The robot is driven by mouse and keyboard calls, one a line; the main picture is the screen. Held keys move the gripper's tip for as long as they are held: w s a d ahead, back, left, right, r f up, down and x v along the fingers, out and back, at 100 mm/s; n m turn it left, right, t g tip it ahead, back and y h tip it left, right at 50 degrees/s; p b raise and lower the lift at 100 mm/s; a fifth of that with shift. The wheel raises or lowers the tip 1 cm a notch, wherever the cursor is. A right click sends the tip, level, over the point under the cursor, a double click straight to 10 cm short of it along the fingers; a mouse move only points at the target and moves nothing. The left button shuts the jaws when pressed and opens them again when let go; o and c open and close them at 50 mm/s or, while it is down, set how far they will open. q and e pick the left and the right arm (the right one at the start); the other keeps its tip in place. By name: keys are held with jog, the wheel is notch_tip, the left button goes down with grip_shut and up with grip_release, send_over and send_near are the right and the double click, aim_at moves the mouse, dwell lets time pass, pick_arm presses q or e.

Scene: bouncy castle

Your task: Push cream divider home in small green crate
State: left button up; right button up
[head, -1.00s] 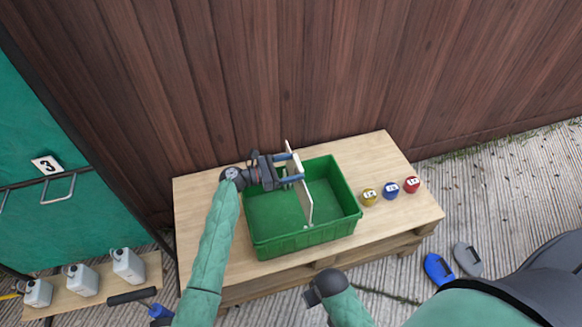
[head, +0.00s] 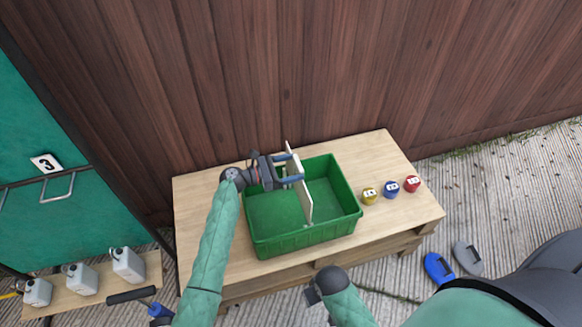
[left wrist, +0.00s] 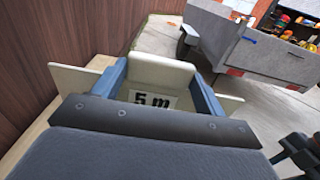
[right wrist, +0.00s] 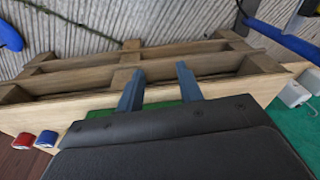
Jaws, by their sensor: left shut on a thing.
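The green crate (head: 265,243) stands on the wooden pallet table. The cream divider (head: 304,207) crosses the crate from back to front, with its far end rising above the back rim. My left gripper (head: 300,170) is shut on the divider's upper part above the crate. The left wrist view shows the divider (left wrist: 160,72) between the blue fingers, with a "5 m" label below. The divider's lower edge is hidden, so I cannot tell how deep it sits. My right gripper (right wrist: 160,85) is open and empty, in front of the table.
Yellow (head: 369,196), blue (head: 391,188) and red (head: 412,184) labelled weights stand right of the crate on the table (head: 415,215). A wooden wall rises behind. White jugs (head: 128,265) stand on a low board at the left.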

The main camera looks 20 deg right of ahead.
pick_arm(q)
jog(key=shift+f+b, duration=0.65)
jog(key=shift+f, duration=0.55)
pick_arm(e)
jog(key=shift+s+r, duration=0.15)
jog(key=shift+r, duration=2.6)
pick_arm(q)
jog(key=shift+f+b, duration=0.6)
jog(key=shift+f, duration=0.55)
pick_arm(e)
jog(key=shift+s+r, duration=0.2)
jog(key=shift+r, duration=0.65)
jog(key=shift+s+r, duration=0.15)
jog(key=shift+r, duration=0.65)
jog(key=shift+s+r, duration=0.2)
jog(key=shift+r, duration=0.65)
